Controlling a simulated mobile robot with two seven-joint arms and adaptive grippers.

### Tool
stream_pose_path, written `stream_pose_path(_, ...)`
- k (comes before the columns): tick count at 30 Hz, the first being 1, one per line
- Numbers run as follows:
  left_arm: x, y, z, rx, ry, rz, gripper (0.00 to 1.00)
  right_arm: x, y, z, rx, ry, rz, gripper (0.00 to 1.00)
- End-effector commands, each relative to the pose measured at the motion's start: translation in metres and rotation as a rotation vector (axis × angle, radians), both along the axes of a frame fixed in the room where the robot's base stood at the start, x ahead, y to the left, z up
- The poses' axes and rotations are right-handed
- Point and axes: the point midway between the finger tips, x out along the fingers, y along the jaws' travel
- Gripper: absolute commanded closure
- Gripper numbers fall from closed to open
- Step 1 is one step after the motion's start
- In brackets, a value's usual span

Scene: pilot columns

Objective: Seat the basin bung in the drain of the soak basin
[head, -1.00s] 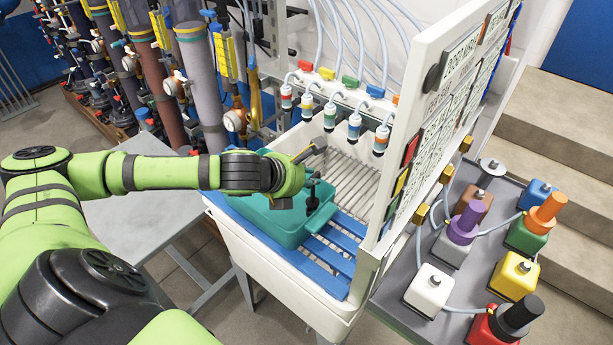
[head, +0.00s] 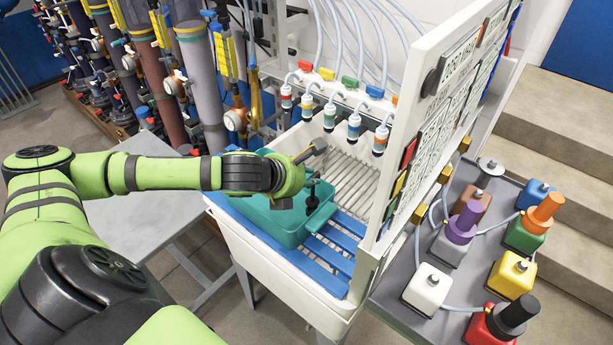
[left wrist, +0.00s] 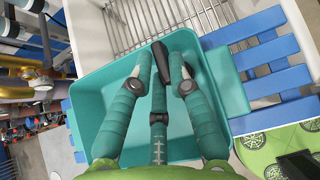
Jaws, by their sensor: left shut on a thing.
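The teal soak basin (head: 268,222) stands on blue slats at the front of a white sink unit, and it fills the middle of the left wrist view (left wrist: 92,118). My left gripper (head: 310,198) is over the basin's right part, pointing down. In the left wrist view its teal-padded fingers (left wrist: 160,68) are shut on a black piece, which I take to be the basin bung (left wrist: 159,60). The bung's lower end and the drain are hidden, so I cannot tell whether they touch. My right gripper is not in view.
Blue slats (head: 328,262) lie beside the basin, with a metal rack (head: 345,180) behind. A white upright panel (head: 408,130) stands close on the right. Coloured nozzles (head: 330,115) hang above the back. A grey table (head: 150,215) at left is clear.

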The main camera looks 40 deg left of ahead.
Motion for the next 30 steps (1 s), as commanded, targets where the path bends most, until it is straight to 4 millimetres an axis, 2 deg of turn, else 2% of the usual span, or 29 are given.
stream_pose_path(10, -0.0001, 0.0000, 0.0008, -0.001, 0.001, -0.001, 1.00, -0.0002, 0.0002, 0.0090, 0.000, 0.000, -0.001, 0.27)
stream_pose_path(30, -0.0001, 0.0000, -0.0075, 0.000, 0.000, 0.000, 1.00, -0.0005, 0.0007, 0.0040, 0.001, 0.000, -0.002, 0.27)
